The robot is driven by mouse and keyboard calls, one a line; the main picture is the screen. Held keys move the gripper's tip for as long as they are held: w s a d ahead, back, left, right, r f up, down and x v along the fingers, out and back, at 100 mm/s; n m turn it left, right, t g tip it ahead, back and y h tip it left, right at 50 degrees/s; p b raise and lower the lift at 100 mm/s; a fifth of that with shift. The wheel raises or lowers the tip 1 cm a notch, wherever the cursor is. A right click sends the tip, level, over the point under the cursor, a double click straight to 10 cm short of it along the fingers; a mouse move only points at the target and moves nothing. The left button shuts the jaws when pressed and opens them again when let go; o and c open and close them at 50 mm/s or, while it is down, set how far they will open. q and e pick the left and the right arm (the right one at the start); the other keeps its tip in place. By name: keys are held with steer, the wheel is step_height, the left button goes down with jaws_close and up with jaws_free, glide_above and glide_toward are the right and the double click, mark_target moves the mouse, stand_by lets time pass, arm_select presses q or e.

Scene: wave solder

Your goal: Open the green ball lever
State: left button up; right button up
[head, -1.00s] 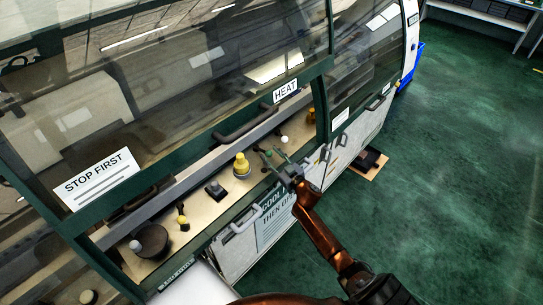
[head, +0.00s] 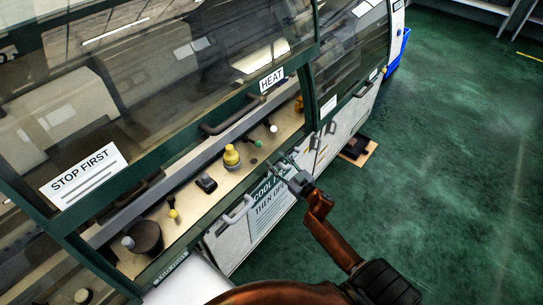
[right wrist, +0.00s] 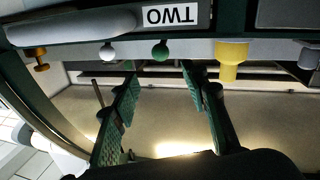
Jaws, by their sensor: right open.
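The green ball lever (head: 258,143) is on the tan panel, between the yellow knob and a white ball lever. In the right wrist view its green ball (right wrist: 160,50) lies between the two fingertips as seen in the picture, just beyond them and not gripped. My right gripper (head: 279,165) is open and empty, at the front edge of the panel, to the lower right of the green ball. Its green-padded fingers also show in the right wrist view (right wrist: 160,80). My left gripper is not in view.
A yellow knob (head: 231,157) and a white ball lever (head: 273,128) flank the green one. A black switch box (head: 206,183) and a yellow ball lever (head: 173,215) are further left. A handle (head: 238,210) juts from the cabinet front.

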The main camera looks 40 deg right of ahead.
steer(key=shift+s, duration=0.25)
